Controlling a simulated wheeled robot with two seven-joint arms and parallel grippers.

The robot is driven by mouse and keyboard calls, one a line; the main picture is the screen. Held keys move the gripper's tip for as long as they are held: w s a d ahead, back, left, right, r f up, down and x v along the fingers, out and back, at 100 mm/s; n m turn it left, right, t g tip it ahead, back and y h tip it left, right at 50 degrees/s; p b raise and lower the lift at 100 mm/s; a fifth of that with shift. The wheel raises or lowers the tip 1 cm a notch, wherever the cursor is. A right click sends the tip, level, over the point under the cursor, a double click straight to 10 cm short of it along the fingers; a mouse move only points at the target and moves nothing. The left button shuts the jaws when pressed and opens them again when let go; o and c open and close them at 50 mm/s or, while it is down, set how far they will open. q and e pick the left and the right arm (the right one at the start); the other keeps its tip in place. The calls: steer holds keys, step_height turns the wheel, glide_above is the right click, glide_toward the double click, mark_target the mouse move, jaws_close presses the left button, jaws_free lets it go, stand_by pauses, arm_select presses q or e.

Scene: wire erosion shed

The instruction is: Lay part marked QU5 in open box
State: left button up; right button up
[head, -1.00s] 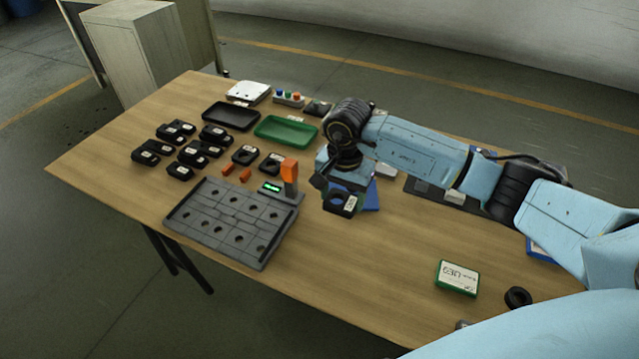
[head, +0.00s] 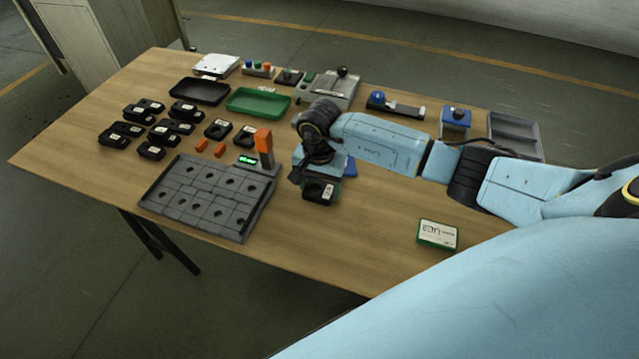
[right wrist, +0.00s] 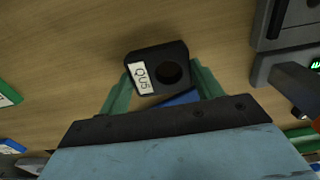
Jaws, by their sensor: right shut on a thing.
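The part marked QU5 (right wrist: 157,68) is a black block with a round hole and a white label. It is between the green fingers of my right gripper (right wrist: 163,88), which is shut on it. In the head view the part (head: 320,191) hangs below my right gripper (head: 313,172), over the middle of the table. A blue thing (head: 349,167), mostly hidden by the gripper, lies behind it. It also shows under the part in the right wrist view (right wrist: 181,98). I cannot tell whether it is the open box. My left gripper is not in view.
A grey fixture plate (head: 207,197) with an orange-topped post (head: 264,145) stands left of the gripper. Several black parts (head: 150,150), a black tray (head: 199,91) and a green tray (head: 258,101) are farther back. A green-edged labelled box (head: 437,235) lies right; a grey bin (head: 515,132) is far right.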

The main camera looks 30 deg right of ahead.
steer(key=o, duration=1.3)
steer(key=shift+o, duration=0.2)
